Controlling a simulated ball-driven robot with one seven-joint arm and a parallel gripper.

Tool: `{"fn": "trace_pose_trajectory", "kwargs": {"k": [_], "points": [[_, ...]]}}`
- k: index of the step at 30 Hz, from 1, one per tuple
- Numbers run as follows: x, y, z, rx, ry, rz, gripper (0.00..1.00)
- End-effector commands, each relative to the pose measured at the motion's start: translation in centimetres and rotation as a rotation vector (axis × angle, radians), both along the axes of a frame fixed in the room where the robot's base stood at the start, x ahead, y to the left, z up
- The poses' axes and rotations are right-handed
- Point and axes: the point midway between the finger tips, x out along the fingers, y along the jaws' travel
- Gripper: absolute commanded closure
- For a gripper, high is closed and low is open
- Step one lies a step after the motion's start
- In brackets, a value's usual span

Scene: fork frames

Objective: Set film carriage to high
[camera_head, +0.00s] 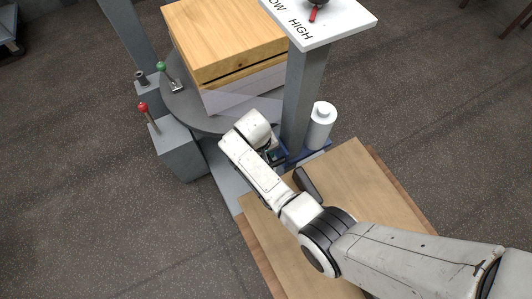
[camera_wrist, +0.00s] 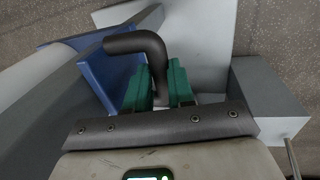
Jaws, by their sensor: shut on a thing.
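The film carriage is a low blue part (camera_head: 318,149) at the foot of the grey post, with a white film roll (camera_head: 320,125) upright on it. A blue plate (camera_wrist: 86,72) shows at left in the wrist view. My gripper (camera_wrist: 160,88) has its green fingers shut on a dark bent handle (camera_wrist: 137,42), whose top curves left above the fingers. In the head view my white wrist covers the fingers and handle. A white panel (camera_head: 345,22) tops the post, with a red pointer (camera_head: 313,15) just above the word HIGH. The panel's top is cut off.
A wooden crate (camera_head: 222,50) on white layers stands on the round grey turntable (camera_head: 181,105), close behind my wrist. Levers with a red knob (camera_head: 143,106) and a green knob (camera_head: 161,66) stand left. A wooden board (camera_head: 355,180) lies under my arm.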

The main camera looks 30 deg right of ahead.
Motion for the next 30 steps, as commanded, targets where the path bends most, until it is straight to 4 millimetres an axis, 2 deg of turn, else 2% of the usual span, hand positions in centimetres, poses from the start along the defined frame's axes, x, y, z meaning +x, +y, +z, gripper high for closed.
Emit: {"fn": "trace_pose_trajectory", "kwargs": {"k": [21, 25, 30], "points": [[0.1, 0.0, 10.1, -0.001, -0.001, 0.0, 1.0], [0.1, 0.0, 10.9, -0.001, -0.001, 0.0, 1.0], [0.1, 0.0, 10.8, -0.001, -0.001, 0.0, 1.0]]}}
